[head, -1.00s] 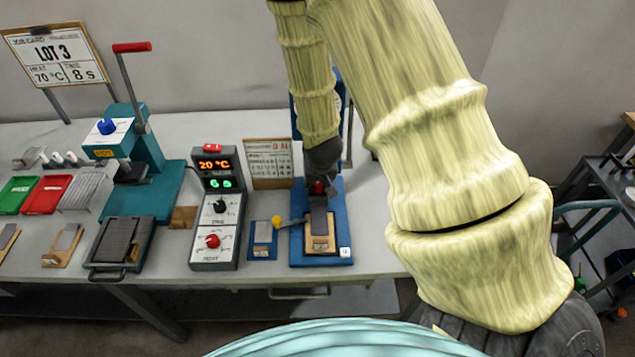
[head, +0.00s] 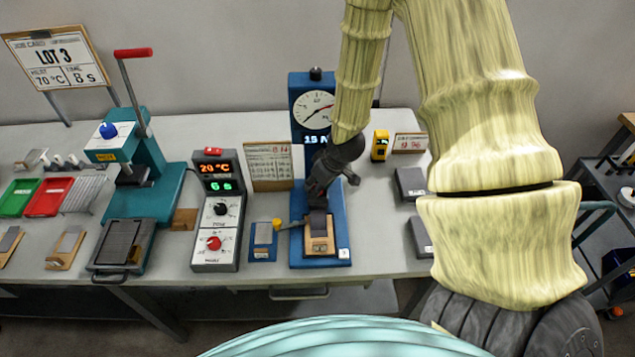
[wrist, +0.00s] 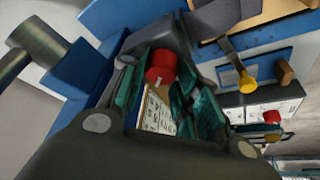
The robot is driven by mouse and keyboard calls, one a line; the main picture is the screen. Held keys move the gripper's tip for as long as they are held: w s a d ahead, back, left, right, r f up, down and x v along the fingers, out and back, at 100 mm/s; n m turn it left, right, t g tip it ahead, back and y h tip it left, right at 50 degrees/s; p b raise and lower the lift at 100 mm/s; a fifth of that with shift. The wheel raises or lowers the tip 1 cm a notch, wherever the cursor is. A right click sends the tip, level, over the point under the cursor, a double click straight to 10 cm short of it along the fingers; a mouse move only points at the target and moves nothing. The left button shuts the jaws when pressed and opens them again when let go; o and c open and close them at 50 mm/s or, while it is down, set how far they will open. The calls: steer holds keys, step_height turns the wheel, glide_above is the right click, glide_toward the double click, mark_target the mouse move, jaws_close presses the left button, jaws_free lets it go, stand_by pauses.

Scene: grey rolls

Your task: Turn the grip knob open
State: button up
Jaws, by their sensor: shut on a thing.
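The grip knob (wrist: 160,66) is red and shows between the teal-padded fingers of my gripper (wrist: 158,82) in the wrist view. My gripper is shut on it. In the head view my gripper (head: 317,194) is low over the blue test stand (head: 340,215) and hides the knob. In front of it on the stand is a wooden block (head: 320,246) with a grey strip. How far the knob is turned cannot be told.
A dial gauge (head: 315,108) stands behind my gripper. A lever with a yellow end (head: 277,224) juts out left of the stand. The grey control box (head: 210,252) is further left. A yellow device (head: 380,145) and dark blocks (head: 410,183) are to the right.

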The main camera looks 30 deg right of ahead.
steer(key=shift+w, duration=0.1)
stand_by(0.4)
steer(key=o, duration=0.7)
steer(key=shift+o, duration=0.2)
steer(key=shift+r, duration=0.1)
steer(key=v, duration=1.1)
steer(key=shift+d+r, duration=0.2)
steer(key=shift+r, duration=0.1)
